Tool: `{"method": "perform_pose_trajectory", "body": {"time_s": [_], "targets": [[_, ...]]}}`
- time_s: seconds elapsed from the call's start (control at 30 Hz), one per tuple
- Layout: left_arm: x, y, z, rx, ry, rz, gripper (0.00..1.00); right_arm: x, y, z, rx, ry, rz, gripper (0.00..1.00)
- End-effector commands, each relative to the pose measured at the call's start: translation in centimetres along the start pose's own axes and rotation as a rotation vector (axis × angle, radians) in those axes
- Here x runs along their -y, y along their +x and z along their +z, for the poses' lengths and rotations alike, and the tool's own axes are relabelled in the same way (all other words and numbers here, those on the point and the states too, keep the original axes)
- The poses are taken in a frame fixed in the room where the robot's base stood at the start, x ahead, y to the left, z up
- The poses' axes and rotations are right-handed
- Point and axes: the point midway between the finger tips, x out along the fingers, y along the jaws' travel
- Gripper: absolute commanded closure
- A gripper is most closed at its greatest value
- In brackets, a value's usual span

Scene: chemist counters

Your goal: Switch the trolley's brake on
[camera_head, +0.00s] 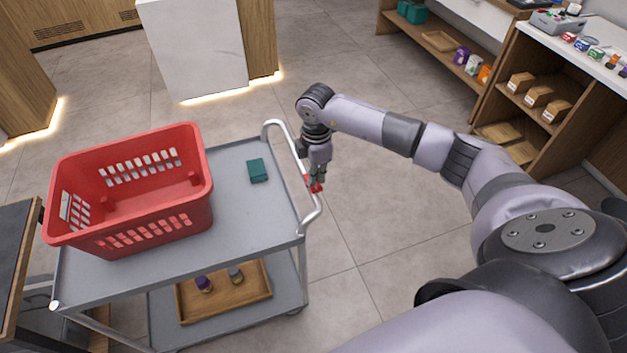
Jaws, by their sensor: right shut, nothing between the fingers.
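The grey trolley (240,215) stands at the left with its white push handle (275,127) on its right end. A small red part (316,188), which looks like the brake lever, sits on the handle. My right gripper (318,182) is shut and points down at this red part, close to it or touching it; I cannot tell which. The gripper hides some of the red part and the handle. Whether the brake is on cannot be seen. My left gripper is not in view.
A red basket (130,190) and a small green box (257,170) are on the trolley's top. A wooden tray (250,283) with two small jars is on its lower shelf. Wooden shelves (520,100) stand at the upper right. Tiled floor lies clear between.

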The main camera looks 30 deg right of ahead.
Motion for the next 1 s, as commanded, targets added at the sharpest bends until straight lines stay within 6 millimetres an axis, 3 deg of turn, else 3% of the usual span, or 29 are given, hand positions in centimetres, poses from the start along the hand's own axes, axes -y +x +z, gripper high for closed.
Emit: {"method": "perform_pose_trajectory", "body": {"time_s": [1.0], "targets": [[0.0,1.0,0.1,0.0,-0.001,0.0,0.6,0.0,1.5,0.0,0.0,0.0,0.0,1.0]]}}
